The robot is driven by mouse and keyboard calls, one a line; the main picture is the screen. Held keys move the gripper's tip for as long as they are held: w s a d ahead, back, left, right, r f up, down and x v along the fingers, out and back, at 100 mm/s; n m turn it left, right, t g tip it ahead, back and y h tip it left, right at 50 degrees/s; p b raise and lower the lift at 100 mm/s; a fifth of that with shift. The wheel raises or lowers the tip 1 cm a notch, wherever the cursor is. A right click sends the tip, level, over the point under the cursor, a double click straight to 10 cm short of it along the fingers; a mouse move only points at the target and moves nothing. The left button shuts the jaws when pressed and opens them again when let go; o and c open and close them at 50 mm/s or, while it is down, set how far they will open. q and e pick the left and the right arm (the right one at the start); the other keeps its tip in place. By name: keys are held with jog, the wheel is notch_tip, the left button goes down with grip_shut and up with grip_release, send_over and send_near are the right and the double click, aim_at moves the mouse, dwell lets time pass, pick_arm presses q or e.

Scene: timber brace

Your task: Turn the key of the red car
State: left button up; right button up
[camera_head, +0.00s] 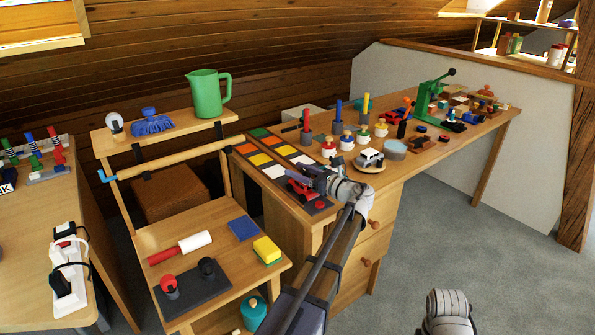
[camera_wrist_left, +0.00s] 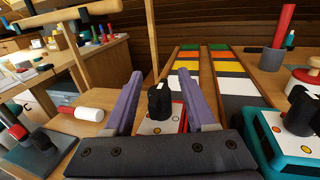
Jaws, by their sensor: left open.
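The red car (camera_head: 298,188) sits near the front corner of the long desk, partly hidden by my left gripper (camera_head: 312,176). In the left wrist view, a red body with a white, dotted panel (camera_wrist_left: 167,124), apparently this car, carries an upright black key-like part (camera_wrist_left: 158,101). My left gripper's purple fingers (camera_wrist_left: 160,82) are apart, one on each side of the black part, with visible space around it. I cannot tell the exact height of the fingers. A second red car (camera_head: 389,115) stands farther back on the desk.
A teal box with a black knob (camera_wrist_left: 290,130) is close on the right in the wrist view. Coloured tiles (camera_head: 264,158) lie behind the red car. A white toy car (camera_head: 369,158) and several pegs stand beyond. A lower shelf with a sponge (camera_head: 266,250) is at the left.

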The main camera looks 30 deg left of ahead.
pick_arm(q)
jog(key=shift+a, duration=0.25)
grip_shut()
dwell(0.3)
